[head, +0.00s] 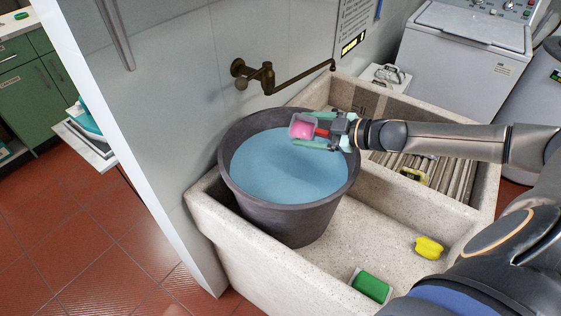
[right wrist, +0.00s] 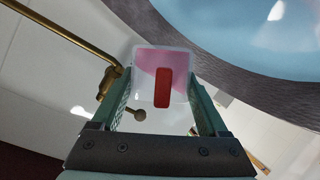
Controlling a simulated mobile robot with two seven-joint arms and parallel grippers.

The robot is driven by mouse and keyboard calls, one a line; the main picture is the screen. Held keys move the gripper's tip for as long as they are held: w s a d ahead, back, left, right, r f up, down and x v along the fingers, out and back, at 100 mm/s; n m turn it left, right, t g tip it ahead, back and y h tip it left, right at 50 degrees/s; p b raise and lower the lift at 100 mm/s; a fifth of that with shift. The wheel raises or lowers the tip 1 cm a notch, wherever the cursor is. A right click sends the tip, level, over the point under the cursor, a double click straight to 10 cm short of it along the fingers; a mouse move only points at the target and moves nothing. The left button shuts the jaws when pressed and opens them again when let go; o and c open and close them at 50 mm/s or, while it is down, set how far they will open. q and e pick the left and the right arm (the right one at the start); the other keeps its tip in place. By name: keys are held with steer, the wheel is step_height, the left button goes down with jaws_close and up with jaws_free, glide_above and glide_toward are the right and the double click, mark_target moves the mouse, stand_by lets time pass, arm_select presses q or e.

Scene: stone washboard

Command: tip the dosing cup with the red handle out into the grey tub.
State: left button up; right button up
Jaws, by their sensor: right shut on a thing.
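The dosing cup (head: 300,127) is small and translucent, with pink contents and a red handle (head: 322,132). My right gripper (head: 318,130) is shut on it and holds it above the grey tub (head: 290,222), over the far right part of its opening. The tub holds blue water. In the right wrist view the cup (right wrist: 145,63) sits between the teal fingers, with the red handle (right wrist: 163,88) towards the camera. The pink shows with a slanted edge; no stream is visible. The tub's rim (right wrist: 222,62) lies at upper right there. My left gripper is not in view.
The tub stands in a stone sink (head: 330,270) with a ribbed washboard (head: 440,190) on the right. A brass tap (head: 285,82) reaches out from the wall behind. A yellow item (head: 428,248) and a green sponge-like block (head: 371,286) lie at front right.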

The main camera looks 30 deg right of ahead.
mark_target(289, 136)
steer(key=shift+n+t+h, duration=0.3)
steer(key=shift+n, duration=0.4)
steer(key=shift+w+a+f, duration=0.4)
steer(key=shift+w+a, duration=0.25)
steer(key=shift+a, duration=0.2)
steer(key=shift+w+a+f, duration=0.4)
steer(key=shift+w+a, duration=0.3)
steer(key=shift+a, duration=0.15)
steer(key=shift+w+a+f, duration=0.4)
steer(key=shift+w+a, duration=0.25)
steer(key=shift+a, duration=0.2)
steer(key=shift+s, duration=0.1)
steer(key=shift+s+a+r+n+t, duration=0.2)
steer(key=shift+n+t, duration=0.1)
steer(key=shift+n, duration=0.2)
steer(key=shift+a+r+n+t+h, duration=0.1)
steer(key=shift+r+n+t+h, duration=0.15)
steer(key=shift+n, duration=0.25)
steer(key=shift+a+r+n+t+h, duration=0.15)
steer(key=shift+n+t, duration=0.1)
steer(key=shift+n, duration=0.25)
steer(key=shift+s+n+t+b, duration=0.1)
steer(key=shift+n+t+b, duration=0.2)
steer(key=shift+n+b, duration=0.15)
steer(key=shift+b, duration=0.35)
steer(key=shift+s+r+n+t+b, duration=0.1)
steer(key=shift+r+n+t+b, duration=0.15)
steer(key=shift+n+b, duration=0.7)
